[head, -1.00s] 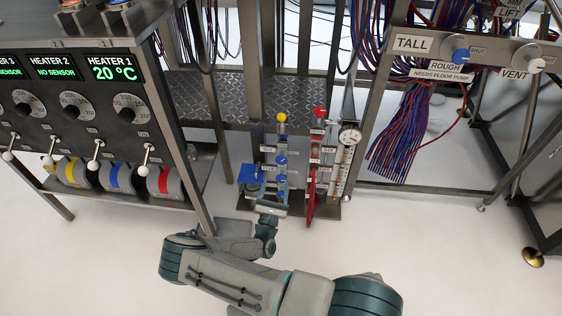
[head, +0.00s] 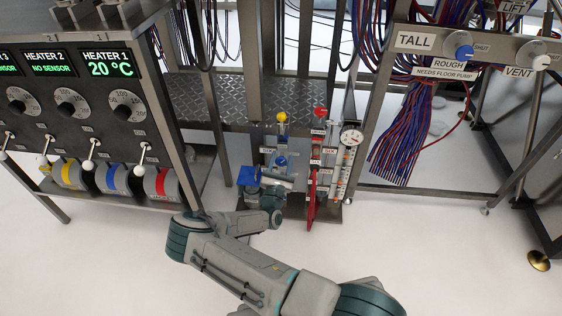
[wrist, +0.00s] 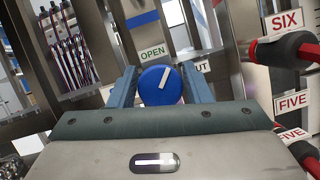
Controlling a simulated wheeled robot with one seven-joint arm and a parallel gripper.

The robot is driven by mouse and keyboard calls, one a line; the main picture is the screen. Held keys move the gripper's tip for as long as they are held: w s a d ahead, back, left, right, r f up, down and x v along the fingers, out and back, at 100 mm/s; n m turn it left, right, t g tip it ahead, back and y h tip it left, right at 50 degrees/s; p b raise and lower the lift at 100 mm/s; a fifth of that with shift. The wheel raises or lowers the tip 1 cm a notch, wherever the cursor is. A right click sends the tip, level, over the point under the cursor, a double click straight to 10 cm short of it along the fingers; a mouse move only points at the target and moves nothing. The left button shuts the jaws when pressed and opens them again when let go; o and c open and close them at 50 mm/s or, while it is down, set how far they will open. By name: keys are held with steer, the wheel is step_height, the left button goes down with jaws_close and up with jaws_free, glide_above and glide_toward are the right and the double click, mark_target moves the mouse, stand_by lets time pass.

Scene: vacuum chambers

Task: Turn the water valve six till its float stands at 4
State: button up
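A round blue knob (wrist: 160,85) with a white pointer stands in the middle of the wrist view. Its pointer leans up and right, toward the partly covered SHUT label; the OPEN label (wrist: 152,52) is at upper left. My gripper (wrist: 160,82) has one finger on each side of the knob, spread and very close to it; I see no clear contact. In the head view my gripper (head: 277,180) is at the low water panel, just below a blue knob (head: 281,160).
SIX (wrist: 284,20) and FIVE (wrist: 292,103) labels stand by red hoses with black fittings (wrist: 292,48) at the right. The heater rack (head: 160,120) stands left; open floor lies in front.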

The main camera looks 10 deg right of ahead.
steer(key=c, duration=0.5)
steer(key=shift+r+n+y+p, duration=0.15)
steer(key=shift+n+y+p, duration=0.25)
steer(key=shift+n+p, duration=0.4)
steer(key=o, duration=1)
steer(key=p+v, duration=0.1)
steer(key=v, duration=0.3)
steer(key=p+v, duration=0.1)
steer(key=v, duration=0.4)
steer(key=p+v, duration=0.1)
steer(key=v, duration=0.4)
steer(key=shift+w+f, duration=0.1)
steer(key=shift+f, duration=0.2)
